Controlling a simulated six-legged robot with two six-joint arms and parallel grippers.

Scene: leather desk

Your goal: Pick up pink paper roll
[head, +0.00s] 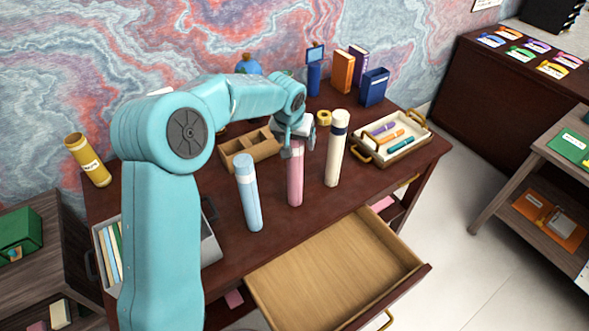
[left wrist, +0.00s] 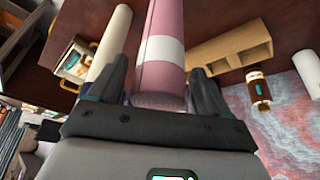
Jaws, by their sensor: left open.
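The pink paper roll (head: 295,180) stands upright on the desk, between a light blue roll (head: 248,192) and a cream roll (head: 336,150). My left gripper (head: 296,146) is at its upper end in the head view and hides its top. In the left wrist view the pink roll with its white band (left wrist: 163,50) lies between the two open fingers of my left gripper (left wrist: 160,90). I cannot tell whether either finger touches it. The cream roll also shows in the left wrist view (left wrist: 110,50), close beside one finger. My right gripper is not in view.
A wooden divided box (head: 250,150) is behind the rolls. A tray with colored markers (head: 393,138) stands to the right. An open drawer (head: 335,270) juts out at the front. A blue container (head: 374,87) and books (head: 344,70) stand at the back.

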